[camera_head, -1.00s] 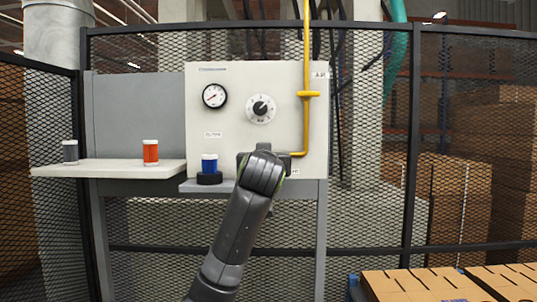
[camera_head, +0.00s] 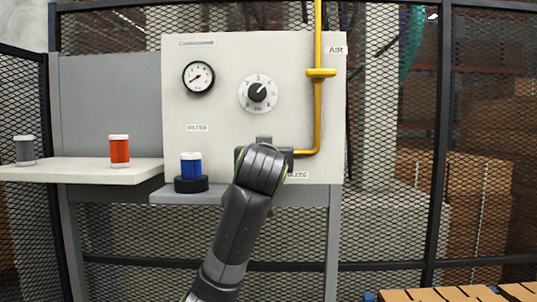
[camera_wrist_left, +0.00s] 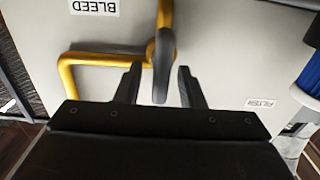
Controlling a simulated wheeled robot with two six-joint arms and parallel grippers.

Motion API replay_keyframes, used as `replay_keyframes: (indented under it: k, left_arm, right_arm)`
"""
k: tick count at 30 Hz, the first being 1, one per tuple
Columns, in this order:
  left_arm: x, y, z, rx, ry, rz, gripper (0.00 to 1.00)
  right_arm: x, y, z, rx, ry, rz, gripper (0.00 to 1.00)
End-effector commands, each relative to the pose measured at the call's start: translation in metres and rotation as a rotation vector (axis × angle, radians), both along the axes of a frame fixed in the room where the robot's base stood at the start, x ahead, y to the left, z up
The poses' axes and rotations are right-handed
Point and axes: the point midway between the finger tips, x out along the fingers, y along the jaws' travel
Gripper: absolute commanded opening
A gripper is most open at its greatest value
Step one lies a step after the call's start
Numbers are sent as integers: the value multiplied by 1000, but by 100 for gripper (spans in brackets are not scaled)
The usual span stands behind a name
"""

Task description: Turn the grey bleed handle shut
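The grey bleed handle (camera_wrist_left: 162,68) shows in the left wrist view, sticking out from the yellow pipe (camera_wrist_left: 85,60) beside the upside-down BLEED label (camera_wrist_left: 94,7). My left gripper (camera_wrist_left: 160,70) is open with a finger on each side of the handle. Gaps show between the handle and both fingers. In the head view my left arm covers the handle and most of the gripper, low on the white panel (camera_head: 220,110) just left of the BLEED label (camera_head: 297,175). My right gripper is not in view.
The panel carries a gauge (camera_head: 198,77), a dial (camera_head: 257,93) and the yellow pipe's upright run (camera_head: 317,110). A blue canister (camera_head: 191,165) stands in a black holder (camera_head: 191,184). Orange (camera_head: 119,150) and grey (camera_head: 25,149) canisters stand on the left shelf (camera_head: 80,171). Mesh fence stands behind.

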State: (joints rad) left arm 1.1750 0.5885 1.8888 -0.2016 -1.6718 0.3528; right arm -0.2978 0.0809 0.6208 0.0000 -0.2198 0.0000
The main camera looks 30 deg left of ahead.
Motion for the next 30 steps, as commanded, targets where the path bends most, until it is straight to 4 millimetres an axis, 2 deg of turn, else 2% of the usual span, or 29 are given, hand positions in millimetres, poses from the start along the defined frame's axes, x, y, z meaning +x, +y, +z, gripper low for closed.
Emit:
replay_keyframes:
  k: [11, 19, 30]
  left_arm:
    - [-2, 0, 0, 1, -1, 1, 35]
    - [-2, 0, 0, 1, -1, 1, 0]
    - [-2, 1, -2, -30, -18, 1, 0]
  right_arm:
    - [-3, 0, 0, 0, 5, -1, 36]
    - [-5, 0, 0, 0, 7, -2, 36]
    - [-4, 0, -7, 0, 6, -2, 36]
